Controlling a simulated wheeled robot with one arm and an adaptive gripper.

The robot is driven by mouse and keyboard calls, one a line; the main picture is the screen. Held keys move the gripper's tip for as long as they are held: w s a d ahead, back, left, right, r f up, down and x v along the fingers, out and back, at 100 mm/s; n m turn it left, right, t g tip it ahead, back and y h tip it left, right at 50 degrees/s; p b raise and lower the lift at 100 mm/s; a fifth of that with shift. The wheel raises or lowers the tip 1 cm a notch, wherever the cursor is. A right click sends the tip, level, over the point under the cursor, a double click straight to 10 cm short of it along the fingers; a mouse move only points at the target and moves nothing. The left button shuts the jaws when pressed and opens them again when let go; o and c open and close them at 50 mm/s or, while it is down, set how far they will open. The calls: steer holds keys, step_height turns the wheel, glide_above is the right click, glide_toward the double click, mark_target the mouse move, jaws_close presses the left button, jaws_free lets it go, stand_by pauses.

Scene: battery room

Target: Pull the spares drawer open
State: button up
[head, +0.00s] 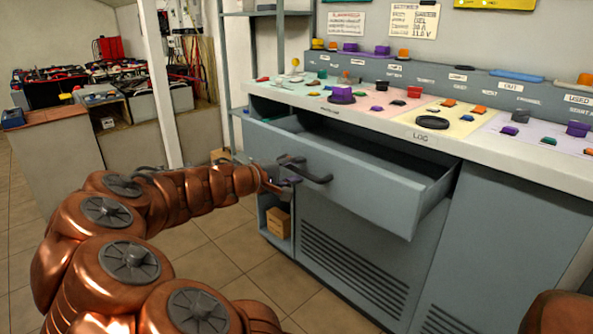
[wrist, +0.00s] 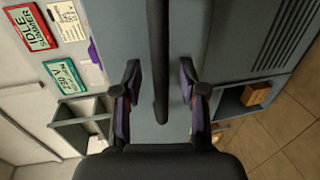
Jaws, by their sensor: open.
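The grey drawer (head: 350,172) under the counter stands pulled out, and its dark inside shows with no contents that I can make out. Its dark bar handle (head: 308,172) runs across the front, and it also shows in the wrist view (wrist: 158,60). My gripper (head: 286,183) is at the left end of the handle. In the wrist view my gripper (wrist: 159,78) is open, with one finger on each side of the bar and a gap on both sides. I see no label naming the drawer.
The counter (head: 425,134) above holds several small coloured parts. Below the drawer are a vented panel (head: 345,265) and an open cubby with a cardboard box (head: 278,222). A workbench (head: 60,135) stands at the back left. The tiled floor between is clear.

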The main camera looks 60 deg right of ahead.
steer(key=v, duration=1.1)
steer(key=shift+w+a, duration=0.1)
stand_by(0.4)
steer(key=s+a+r+n+t+y+p, duration=0.1)
steer(key=s+a+r+y+p, duration=0.3)
steer(key=a+p, duration=0.7)
steer(key=s+a+r+n+t+y+p, duration=0.1)
steer(key=s+a+r+y+p, duration=0.3)
steer(key=a+r+p, duration=0.3)
steer(key=s+a+r+n+t+y+p, duration=0.1)
steer(key=s+a+r+y+p, duration=0.3)
steer(key=a+p, duration=1.1)
steer(key=a+r+n+y, duration=0.1)
steer(key=a+r+y, duration=0.1)
steer(key=a, duration=0.2)
steer(key=shift+s+a+r+t+y+p, duration=0.2)
steer(key=shift+s+a+t+y+p, duration=0.1)
steer(key=shift+s+a, duration=0.1)
steer(key=shift+d, duration=0.2)
